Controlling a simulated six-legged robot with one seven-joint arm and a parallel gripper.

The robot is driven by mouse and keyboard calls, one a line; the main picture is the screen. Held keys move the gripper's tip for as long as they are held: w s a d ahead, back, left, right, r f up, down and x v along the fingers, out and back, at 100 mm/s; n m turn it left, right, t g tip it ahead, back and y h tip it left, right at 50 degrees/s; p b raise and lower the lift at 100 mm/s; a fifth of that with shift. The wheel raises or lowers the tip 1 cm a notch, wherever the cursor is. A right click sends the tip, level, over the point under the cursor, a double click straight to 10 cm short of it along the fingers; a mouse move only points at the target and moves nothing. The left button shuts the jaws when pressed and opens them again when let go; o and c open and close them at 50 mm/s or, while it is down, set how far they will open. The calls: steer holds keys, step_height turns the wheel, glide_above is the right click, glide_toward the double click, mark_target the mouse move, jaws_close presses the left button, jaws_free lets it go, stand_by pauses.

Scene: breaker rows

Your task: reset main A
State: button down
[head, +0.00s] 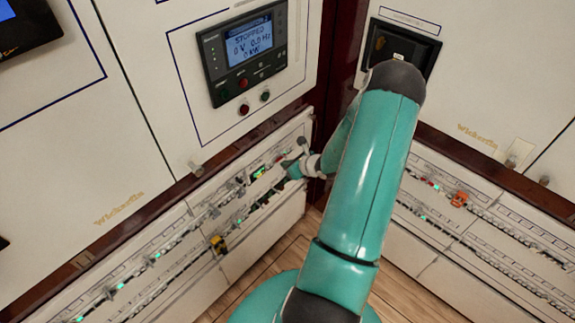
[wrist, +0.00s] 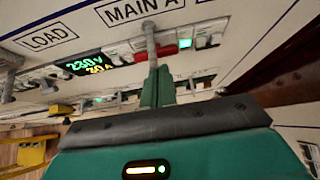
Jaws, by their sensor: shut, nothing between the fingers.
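The MAIN A label (wrist: 140,9) is at the top of the wrist view. Below it lies the MAIN A breaker row, with a red piece (wrist: 167,50) and a lit green lamp (wrist: 186,43). In the head view my gripper (head: 291,166) is at the right end of the left wall's breaker panel.
A controller (head: 245,48) above the panel shows STOPPED. A yellow lock-like piece (head: 218,243) hangs on the lower left row; an orange one (head: 459,199) is on the right panel.

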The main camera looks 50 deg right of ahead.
steer(key=shift+r, duration=0.7)
steer(key=v, duration=1.4)
steer(key=shift+w+a, duration=0.1)
